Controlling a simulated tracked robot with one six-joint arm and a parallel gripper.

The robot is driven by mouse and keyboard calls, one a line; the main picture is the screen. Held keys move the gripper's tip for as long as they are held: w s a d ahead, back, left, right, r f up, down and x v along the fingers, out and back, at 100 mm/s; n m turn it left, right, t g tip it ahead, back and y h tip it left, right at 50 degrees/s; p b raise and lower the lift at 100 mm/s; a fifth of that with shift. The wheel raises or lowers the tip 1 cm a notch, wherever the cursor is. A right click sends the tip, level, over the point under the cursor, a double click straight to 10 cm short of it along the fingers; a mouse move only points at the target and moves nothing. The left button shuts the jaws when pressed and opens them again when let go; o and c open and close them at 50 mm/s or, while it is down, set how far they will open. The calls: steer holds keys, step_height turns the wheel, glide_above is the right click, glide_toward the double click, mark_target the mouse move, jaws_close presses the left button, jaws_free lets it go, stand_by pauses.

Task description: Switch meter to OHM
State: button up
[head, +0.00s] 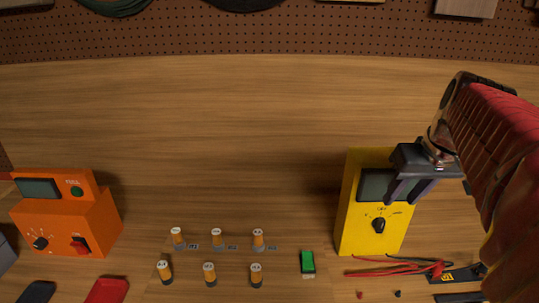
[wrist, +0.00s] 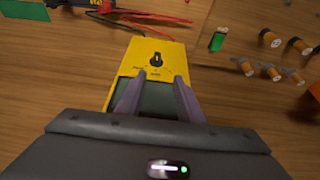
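A yellow meter (head: 352,222) stands on the wooden bench at the right, with a dark screen at the top and a black rotary knob (head: 379,225) below it. The labels around the knob are too small to read surely. In the wrist view the meter (wrist: 172,54) appears upside down, with its knob (wrist: 157,60) beyond my fingertips. My gripper (head: 407,192) is over the meter's screen, above the knob. Its two fingers (wrist: 149,82) are apart with nothing between them, and part of the screen shows between them.
Red and black leads (head: 405,267) lie in front of the meter. A green block (head: 307,263) lies to its left, with several orange cylinders (head: 209,272) beyond. An orange box (head: 75,228) with a knob and red switch stands at far left. The bench behind is clear.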

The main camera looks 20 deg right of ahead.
mark_target(382, 224)
steer(key=shift+s+d+f, duration=0.1)
steer(key=shift+s+d, duration=0.05)
steer(key=shift+d, duration=0.2)
steer(key=x, duration=1.4)
steer(key=shift+c, duration=0.3)
jaws_close()
